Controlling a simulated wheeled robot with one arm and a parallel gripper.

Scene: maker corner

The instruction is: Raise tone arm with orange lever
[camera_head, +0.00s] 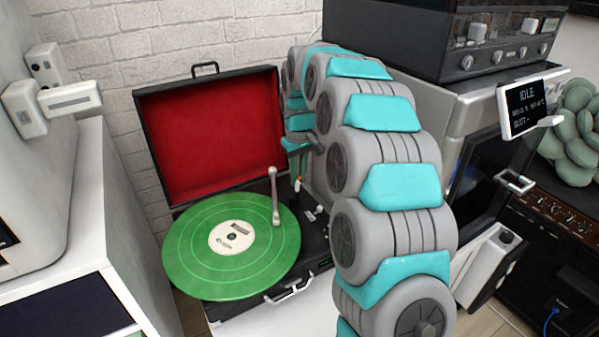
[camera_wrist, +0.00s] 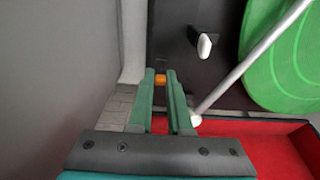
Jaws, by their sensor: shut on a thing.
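The record player (camera_head: 315,240) is an open black case with a red-lined lid (camera_head: 210,135). A green record (camera_head: 200,265) lies on it. The silver tone arm (camera_head: 275,200) reaches over the record's right part; I cannot tell whether its tip touches. In the wrist view the tone arm (camera_wrist: 245,68) runs diagonally, just right of my fingers. The small orange lever (camera_head: 298,184) stands right of the tone arm. My gripper (camera_wrist: 162,76) comes from above and is shut on the orange lever (camera_wrist: 160,79), whose orange part shows between the fingertips. My arm links hide part of the player's right side.
A white knob (camera_wrist: 205,45) sits on the deck near my fingertips. The raised lid stands behind, against a white brick wall (camera_head: 120,45). A white cabinet (camera_head: 80,220) stands close on the left. A machine with a screen (camera_head: 525,105) stands on the right.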

